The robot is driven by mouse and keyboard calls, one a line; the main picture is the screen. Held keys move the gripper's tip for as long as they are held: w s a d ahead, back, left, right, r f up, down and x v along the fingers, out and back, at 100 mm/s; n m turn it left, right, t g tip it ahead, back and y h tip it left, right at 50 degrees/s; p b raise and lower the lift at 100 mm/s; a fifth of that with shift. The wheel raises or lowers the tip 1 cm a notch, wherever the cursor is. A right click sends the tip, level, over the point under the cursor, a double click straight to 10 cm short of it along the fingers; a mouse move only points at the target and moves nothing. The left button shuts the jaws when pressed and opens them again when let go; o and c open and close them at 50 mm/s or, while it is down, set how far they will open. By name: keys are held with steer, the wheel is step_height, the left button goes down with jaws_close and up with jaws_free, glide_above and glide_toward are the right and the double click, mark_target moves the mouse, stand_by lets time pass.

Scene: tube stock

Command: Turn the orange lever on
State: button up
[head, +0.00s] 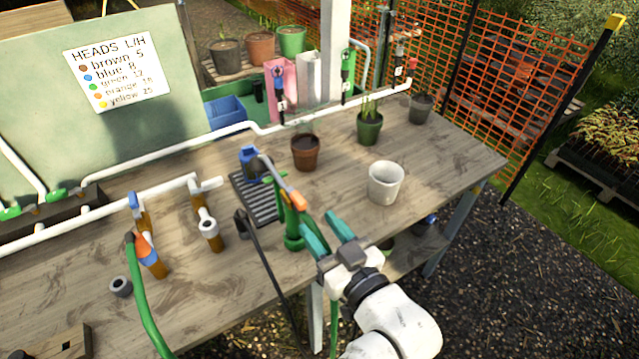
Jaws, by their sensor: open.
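A lever with an orange grip (297,200) and a grey bar slopes across the top of a green standpipe (292,222) near the table's front edge. The grip end is lower and nearer to me. My gripper (319,220) has teal fingers, spread open with nothing between them. It is just right of and below the orange grip, beside the standpipe, apparently apart from the lever. The exact depth gap cannot be told. The gripper partly overlaps the table edge.
A white pot (385,184) stands behind my gripper to the right. A brown pot (305,152), a black drain grate (253,197) and a blue item (249,161) lie behind the standpipe. A black rod (262,255) leans at its left. The right tabletop (450,165) is clear.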

mark_target(293, 191)
steer(key=p+x, duration=0.2)
steer(key=x, duration=0.8)
steer(key=shift+w+a+p, duration=0.2)
steer(key=shift+w+p, duration=0.1)
steer(key=shift+p, duration=0.1)
steer(key=shift+c, duration=0.3)
jaws_close()
